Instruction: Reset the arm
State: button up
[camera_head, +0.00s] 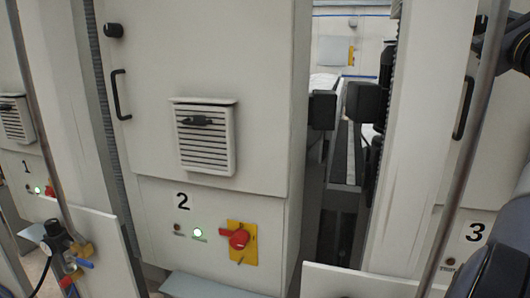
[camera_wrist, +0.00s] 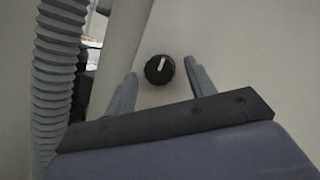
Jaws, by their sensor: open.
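My gripper (camera_wrist: 160,68) shows in the wrist view with its two grey fingers spread apart and nothing held between them. A round black knob (camera_wrist: 159,70) with a white pointer line, roughly upright, appears in the gap between the fingers on a pale panel. The fingers seem clear of the knob; I cannot tell how far off it is. In the head view, dark parts of my arm show at the right edge, but my gripper is not visible there.
Cabinet 3's label (camera_head: 475,231) is at right. A ribbed hose (camera_wrist: 57,80) runs left of my gripper.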

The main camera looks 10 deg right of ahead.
jog(key=m+h, duration=0.1)
jog(key=m, duration=0.1)
jog(key=m+h, duration=0.1)
jog(key=m, duration=0.1)
jog(key=m+h, duration=0.1)
jog(key=m, duration=0.1)
jog(key=shift+w+a+m, duration=0.15)
jog(key=shift+a+m, duration=0.1)
jog(key=shift+m, duration=0.05)
jog(key=shift+f+m+g+h+p, duration=0.1)
jog(key=shift+m+g+h+p, duration=0.45)
jog(key=shift+m+h, duration=1.05)
jog(key=shift+m+y, duration=0.4)
jog(key=shift+y, duration=0.1)
jog(key=shift+a, duration=0.1)
